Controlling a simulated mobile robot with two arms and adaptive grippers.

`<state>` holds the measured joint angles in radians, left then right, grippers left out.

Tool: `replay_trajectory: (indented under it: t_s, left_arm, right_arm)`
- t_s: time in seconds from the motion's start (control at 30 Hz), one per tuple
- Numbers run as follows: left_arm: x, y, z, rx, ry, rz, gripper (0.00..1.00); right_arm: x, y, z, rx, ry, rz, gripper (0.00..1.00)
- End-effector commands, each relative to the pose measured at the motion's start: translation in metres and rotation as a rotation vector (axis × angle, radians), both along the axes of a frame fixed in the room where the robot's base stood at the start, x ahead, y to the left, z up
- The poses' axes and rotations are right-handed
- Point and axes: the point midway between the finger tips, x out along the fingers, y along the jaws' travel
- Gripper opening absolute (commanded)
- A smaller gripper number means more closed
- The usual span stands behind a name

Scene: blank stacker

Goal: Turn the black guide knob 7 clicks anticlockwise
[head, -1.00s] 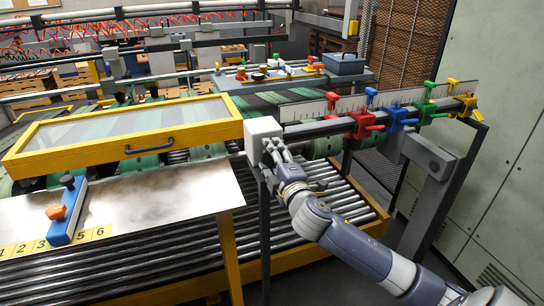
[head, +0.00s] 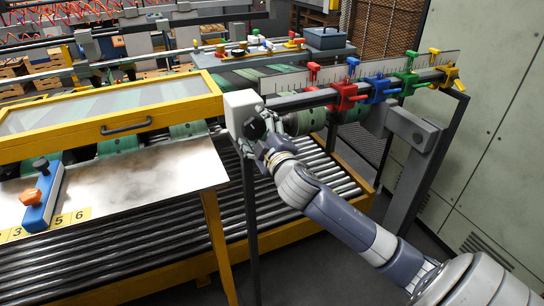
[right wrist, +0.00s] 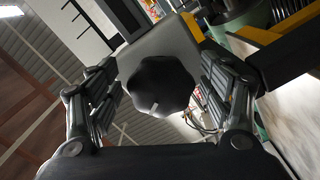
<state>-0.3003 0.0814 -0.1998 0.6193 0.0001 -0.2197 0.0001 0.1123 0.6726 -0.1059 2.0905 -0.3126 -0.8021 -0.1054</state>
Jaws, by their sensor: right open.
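The black guide knob (head: 255,128) sits on the front face of a white-grey box at the end of the guide rail. It also shows in the right wrist view (right wrist: 160,86), lobed, with a pale mark near its lower edge. My right gripper (head: 268,147) is just in front of the knob, at its lower right in the head view. In the right wrist view my right gripper (right wrist: 160,92) is open, one finger on each side of the knob, with gaps between. It holds nothing. My left gripper is not in view.
The rail (head: 305,99) carries red (head: 343,97), blue (head: 380,88), green and yellow clamps. A yellow-framed cover (head: 110,110) lies to the left. Below it, a metal plate (head: 130,178) bears a blue block (head: 42,200) with orange and black knobs. Rollers (head: 130,250) run underneath.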

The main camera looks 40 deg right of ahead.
Motion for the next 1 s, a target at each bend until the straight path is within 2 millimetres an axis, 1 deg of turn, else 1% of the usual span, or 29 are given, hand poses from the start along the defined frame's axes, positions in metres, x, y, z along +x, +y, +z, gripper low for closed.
replay_trajectory:
  t_s: [0.03,0.2,0.27,0.3,0.63,0.8,0.83,0.87,1.0]
  left_arm:
    - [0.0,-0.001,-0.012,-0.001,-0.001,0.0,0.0]
    - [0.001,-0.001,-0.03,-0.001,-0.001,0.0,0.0]
    - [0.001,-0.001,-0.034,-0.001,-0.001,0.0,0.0]
    - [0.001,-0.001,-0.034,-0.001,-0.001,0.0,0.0]
    - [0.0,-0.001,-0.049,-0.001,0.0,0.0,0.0]
    - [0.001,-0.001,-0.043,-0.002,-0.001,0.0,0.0]
    - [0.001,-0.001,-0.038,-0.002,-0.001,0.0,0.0]
    - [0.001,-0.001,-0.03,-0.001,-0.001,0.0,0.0]
    - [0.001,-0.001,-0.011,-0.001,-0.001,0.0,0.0]
  right_arm:
    - [0.0,0.007,-0.001,0.09,-0.036,0.02,0.73]
    - [0.0,0.01,0.004,0.36,-0.11,0.028,0.73]
    - [-0.002,0.01,0.006,0.434,-0.128,0.029,0.73]
    - [-0.012,0.012,0.007,0.425,-0.124,0.03,0.73]
    - [-0.074,0.025,0.005,0.417,-0.118,0.022,0.73]
    - [-0.105,0.031,0.007,0.414,-0.112,0.016,0.73]
    - [-0.108,0.031,0.009,0.403,-0.109,0.013,0.73]
    - [-0.105,0.028,0.013,0.364,-0.1,0.005,0.73]
    - [-0.101,0.023,0.015,0.206,-0.064,-0.017,0.73]
